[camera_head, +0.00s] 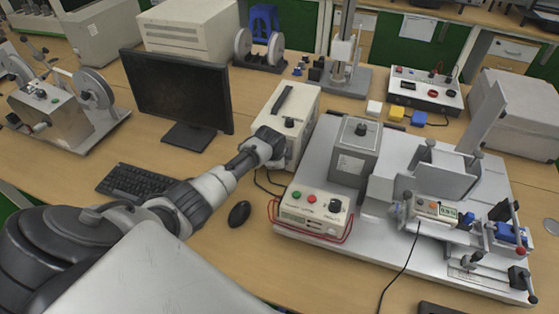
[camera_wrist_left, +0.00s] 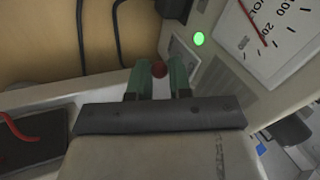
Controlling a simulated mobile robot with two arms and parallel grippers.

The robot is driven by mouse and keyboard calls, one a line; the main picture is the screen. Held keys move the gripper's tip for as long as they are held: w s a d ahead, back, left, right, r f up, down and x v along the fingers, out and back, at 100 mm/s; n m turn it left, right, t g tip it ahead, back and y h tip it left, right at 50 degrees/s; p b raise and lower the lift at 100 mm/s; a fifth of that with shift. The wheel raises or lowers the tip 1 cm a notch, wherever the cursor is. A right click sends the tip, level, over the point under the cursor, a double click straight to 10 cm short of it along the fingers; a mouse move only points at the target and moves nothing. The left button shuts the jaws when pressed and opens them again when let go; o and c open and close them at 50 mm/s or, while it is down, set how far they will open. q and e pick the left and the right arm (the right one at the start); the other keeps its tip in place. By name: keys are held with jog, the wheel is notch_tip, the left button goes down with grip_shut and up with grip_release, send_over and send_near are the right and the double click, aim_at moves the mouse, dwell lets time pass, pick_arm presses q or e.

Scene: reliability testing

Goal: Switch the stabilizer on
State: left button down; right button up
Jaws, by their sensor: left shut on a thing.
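The stabilizer (camera_head: 303,104) is a pale box with a dark handle on top, standing on the desk right of the monitor. My left gripper (camera_head: 274,148) is at its front and hides part of it. In the left wrist view, the green fingers of the left gripper (camera_wrist_left: 160,76) are close together on a small red switch (camera_wrist_left: 159,69) between their tips. A round green light (camera_wrist_left: 198,38) glows on the panel beside it, below a white dial (camera_wrist_left: 275,35) with a red needle. My right gripper is not in view.
A monitor (camera_head: 180,95), keyboard (camera_head: 140,183) and mouse (camera_head: 239,213) are left of and in front of the stabilizer. A grey test rig plate (camera_head: 325,135) with a red-wired control box (camera_head: 313,212) stands close on its right. Cables lie nearby.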

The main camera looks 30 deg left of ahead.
pick_arm(q)
jog(key=shift+f, duration=0.15)
dwell(0.3)
jog(key=c, duration=1)
grip_release()
jog(key=shift+w, duration=0.1)
jog(key=shift+c, duration=0.2)
